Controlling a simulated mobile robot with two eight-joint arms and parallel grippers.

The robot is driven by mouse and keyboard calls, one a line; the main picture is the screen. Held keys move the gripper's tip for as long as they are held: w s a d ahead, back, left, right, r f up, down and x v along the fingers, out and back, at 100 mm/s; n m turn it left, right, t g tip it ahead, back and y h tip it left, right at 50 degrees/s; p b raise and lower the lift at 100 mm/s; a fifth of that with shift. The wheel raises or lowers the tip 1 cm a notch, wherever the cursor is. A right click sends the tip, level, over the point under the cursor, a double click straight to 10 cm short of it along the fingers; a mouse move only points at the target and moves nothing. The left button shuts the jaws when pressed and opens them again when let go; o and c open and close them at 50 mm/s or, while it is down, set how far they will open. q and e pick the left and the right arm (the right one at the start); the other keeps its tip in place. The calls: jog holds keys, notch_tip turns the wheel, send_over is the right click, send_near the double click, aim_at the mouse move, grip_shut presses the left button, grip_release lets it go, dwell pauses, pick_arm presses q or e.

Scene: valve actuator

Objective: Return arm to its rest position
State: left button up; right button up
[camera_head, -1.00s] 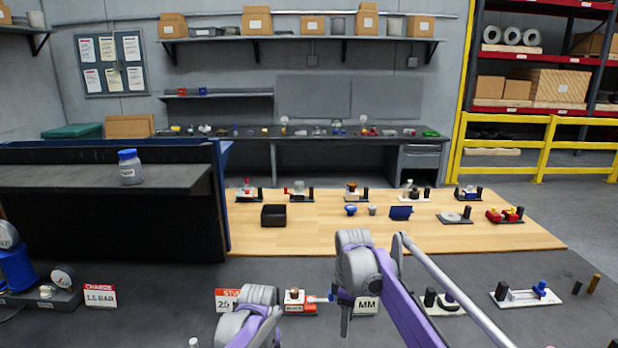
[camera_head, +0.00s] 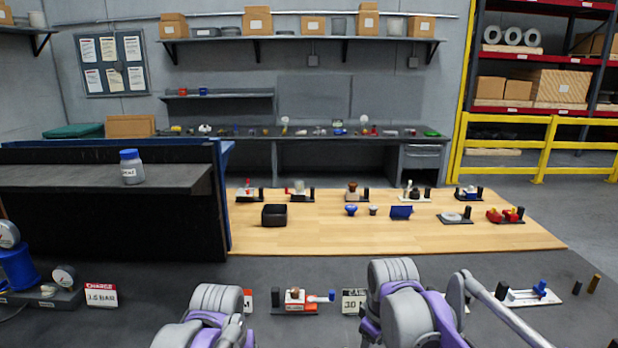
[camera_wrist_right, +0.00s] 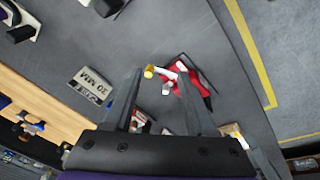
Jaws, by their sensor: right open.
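My right arm (camera_head: 405,300) is folded in the lower middle of the head view, with its gripper out of sight there. In the right wrist view my right gripper (camera_wrist_right: 159,75) has its two fingers apart, with nothing held between them. Beyond the fingertips lies a red fixture (camera_wrist_right: 196,78) with white and yellow parts; I cannot tell whether the fingers touch it. My left arm (camera_head: 205,322) shows at the bottom edge of the head view, and its gripper is hidden.
A gauge unit (camera_head: 62,278) is at left. The wooden mat (camera_head: 330,235) carries several fixtures.

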pick_arm(q)
jog(key=s+a+f+t, duration=0.2)
jog(key=s+f, duration=0.1)
jog(key=s, duration=0.4)
jog(key=s+a+f+t, duration=0.1)
jog(key=s+f+t, duration=0.1)
jog(key=s, duration=0.6)
jog(key=shift+s+a+f, duration=0.2)
jog(key=shift+a+f, duration=0.15)
jog(key=shift+f, duration=0.35)
pick_arm(e)
jog(key=s+d+f+m+t, duration=0.2)
jog(key=s+f+m, duration=0.2)
jog(key=s, duration=0.5)
jog(key=s+d+f+m+t, duration=0.2)
jog(key=s+f+m, duration=0.2)
jog(key=s, duration=0.6)
jog(key=shift+s+f+m, duration=0.15)
jog(key=shift+f+m, duration=0.25)
jog(key=shift+d, duration=0.1)
